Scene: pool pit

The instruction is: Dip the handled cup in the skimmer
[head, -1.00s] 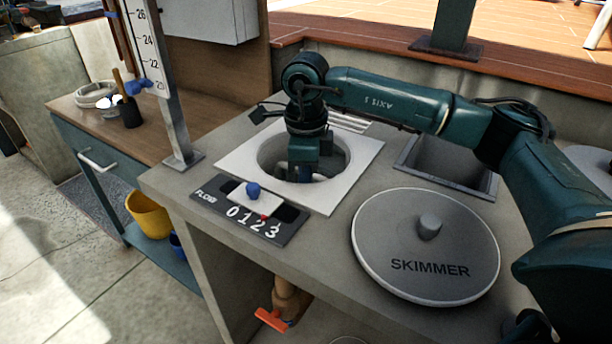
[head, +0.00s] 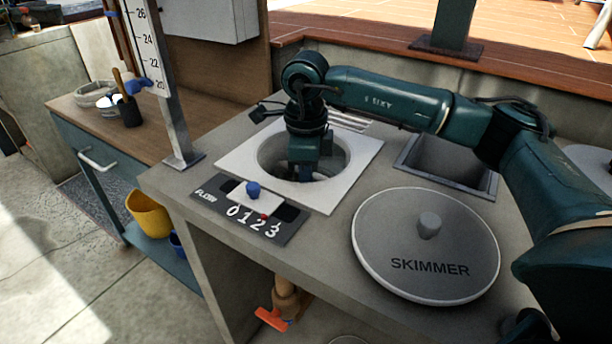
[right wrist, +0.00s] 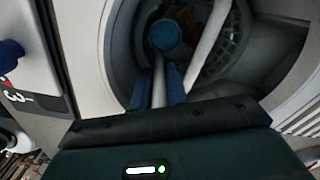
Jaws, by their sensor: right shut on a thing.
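The skimmer well is a round opening in a white square plate (head: 230,163) set in the counter. My right arm reaches over it from the right, and my right gripper (head: 303,172) points down inside the opening. In the right wrist view, the blue fingers (right wrist: 160,90) are shut on a grey handle (right wrist: 160,78) with a round blue end (right wrist: 165,36). I take this to be the handled cup; its bowl is hidden, and I cannot tell whether it touches water. My left gripper is not in view.
The round lid marked SKIMMER (head: 428,250) lies on the counter to the right of the well. A flow panel (head: 250,213) with a blue knob is in front of it. A recessed basin (head: 450,165) is behind the lid. A gauge post (head: 172,110) stands left.

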